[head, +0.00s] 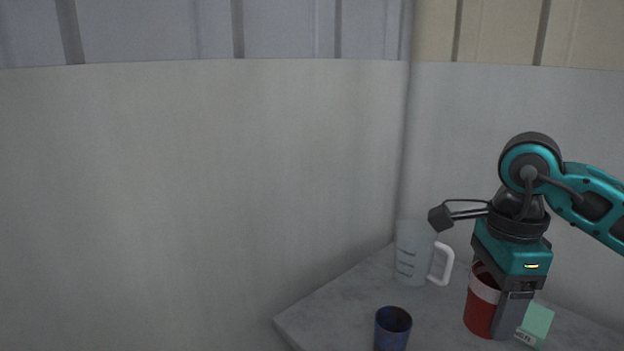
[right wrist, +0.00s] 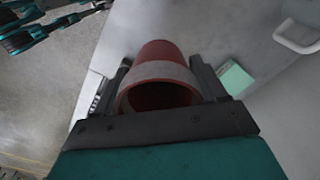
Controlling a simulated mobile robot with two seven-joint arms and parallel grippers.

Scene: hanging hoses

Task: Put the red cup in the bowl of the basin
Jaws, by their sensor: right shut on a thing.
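The red cup (head: 480,307), with a pale band near its rim, is at the right of the head view, over the grey table. My right gripper (head: 499,318) reaches down on it from above and is shut on it. In the right wrist view the cup (right wrist: 160,62) lies between the two fingers of the gripper (right wrist: 162,85), its open mouth toward the camera. I cannot tell whether its base touches the table. The basin does not show in either view.
A clear measuring jug (head: 411,254) with a white handle stands behind the cup to the left. A blue cup (head: 393,326) stands at the front. A mint-green box (head: 536,322) is right beside my gripper. The table (head: 318,312) ends at the left, against pale walls behind.

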